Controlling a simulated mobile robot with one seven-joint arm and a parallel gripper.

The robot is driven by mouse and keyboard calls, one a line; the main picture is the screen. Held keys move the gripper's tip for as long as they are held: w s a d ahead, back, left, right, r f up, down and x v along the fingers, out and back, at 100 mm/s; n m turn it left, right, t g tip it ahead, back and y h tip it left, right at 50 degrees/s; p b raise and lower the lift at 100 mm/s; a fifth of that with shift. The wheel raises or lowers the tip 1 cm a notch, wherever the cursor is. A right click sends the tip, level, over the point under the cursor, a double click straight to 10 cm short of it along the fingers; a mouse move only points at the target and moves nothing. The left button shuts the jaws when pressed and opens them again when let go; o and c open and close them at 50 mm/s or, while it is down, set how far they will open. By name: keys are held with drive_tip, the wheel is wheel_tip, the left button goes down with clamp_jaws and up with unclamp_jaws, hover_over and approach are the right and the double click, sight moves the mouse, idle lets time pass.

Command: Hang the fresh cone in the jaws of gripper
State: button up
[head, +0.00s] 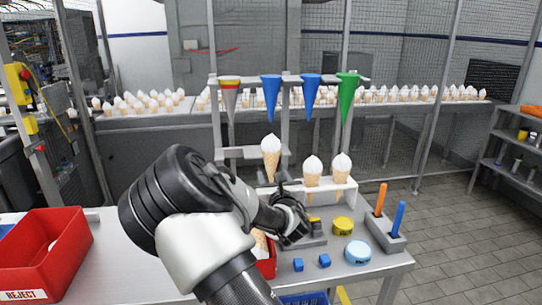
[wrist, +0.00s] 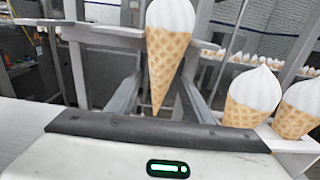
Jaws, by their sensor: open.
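A fresh cone (head: 271,158), a tan waffle cone with a white top, is upright at the left grey bracket (head: 236,153) of the rack. It also shows large in the wrist view (wrist: 170,52), with its tip down. The bracket's jaws are not clear, so I cannot tell how they hold it. My gripper (wrist: 158,84) is open, its fingers pointing toward the cone's lower part, which appears between them. I see no clear contact. In the head view my wrist hides much of the gripper. Two more fresh cones (head: 312,178) (head: 341,168) stand upright in a white holder (head: 347,190).
Coloured pointed cones (head: 311,97) hang along the upper bar. A red reject bin (head: 38,262) stands at the left. A yellow disc (head: 343,226), a pale blue disc (head: 358,252), blue blocks (head: 324,261) and a grey stand with sticks (head: 387,236) occupy the right of the table.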

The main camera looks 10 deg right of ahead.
drive_tip(key=c, duration=0.8)
drive_tip(key=shift+r, duration=0.2)
drive_tip(key=shift+r, duration=0.25)
drive_tip(key=shift+s, duration=0.1)
drive_tip(key=shift+s+p, duration=0.45)
drive_tip(key=shift+s, duration=3.75)
